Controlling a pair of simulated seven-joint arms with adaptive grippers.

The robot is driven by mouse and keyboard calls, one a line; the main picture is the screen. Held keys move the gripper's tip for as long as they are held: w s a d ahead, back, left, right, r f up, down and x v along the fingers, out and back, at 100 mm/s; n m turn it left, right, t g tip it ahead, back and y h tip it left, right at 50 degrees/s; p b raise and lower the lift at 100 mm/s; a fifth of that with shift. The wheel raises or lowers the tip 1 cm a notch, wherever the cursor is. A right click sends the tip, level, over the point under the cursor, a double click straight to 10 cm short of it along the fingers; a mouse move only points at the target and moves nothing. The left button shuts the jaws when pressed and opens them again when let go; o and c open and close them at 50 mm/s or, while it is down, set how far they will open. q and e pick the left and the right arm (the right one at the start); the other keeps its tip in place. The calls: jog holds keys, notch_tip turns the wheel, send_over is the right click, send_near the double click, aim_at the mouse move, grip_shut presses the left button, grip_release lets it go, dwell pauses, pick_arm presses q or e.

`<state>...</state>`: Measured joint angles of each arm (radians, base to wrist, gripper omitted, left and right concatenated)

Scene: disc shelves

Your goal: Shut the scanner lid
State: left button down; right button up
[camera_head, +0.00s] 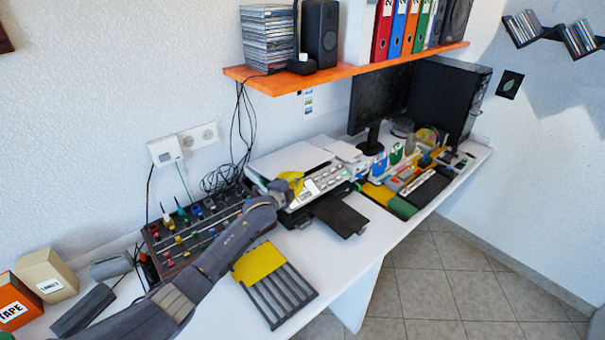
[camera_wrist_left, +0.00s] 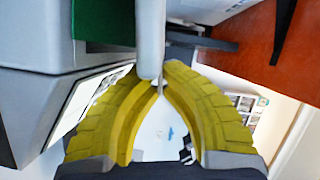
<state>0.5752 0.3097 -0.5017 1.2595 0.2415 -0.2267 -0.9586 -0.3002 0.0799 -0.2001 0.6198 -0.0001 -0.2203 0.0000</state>
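The scanner (camera_head: 318,186) stands on the white desk, with its pale lid (camera_head: 288,160) over its top. My left gripper (camera_head: 291,184) reaches the lid's front edge; its yellow fingers show there. In the left wrist view, the fingers (camera_wrist_left: 162,72) come together at their tips with the pale lid edge (camera_wrist_left: 150,35) between them. A gap with a green surface (camera_wrist_left: 98,22) shows between the lid and the scanner body (camera_wrist_left: 30,45), so the lid looks slightly raised. The lid's hinge side is hard to make out. My right gripper is in neither view.
An orange shelf (camera_head: 350,74) with folders, speakers and disc cases hangs above the desk. A board with coloured knobs (camera_head: 190,226) lies left of the scanner. A yellow and grey slatted rack (camera_head: 272,284) lies in front. A monitor (camera_head: 380,98) stands right.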

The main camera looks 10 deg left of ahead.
pick_arm(q)
jog(key=shift+w+a+f, duration=0.1)
jog(key=shift+a, duration=0.15)
jog(key=c, duration=1.6)
grip_release()
jog(key=shift+c, duration=0.2)
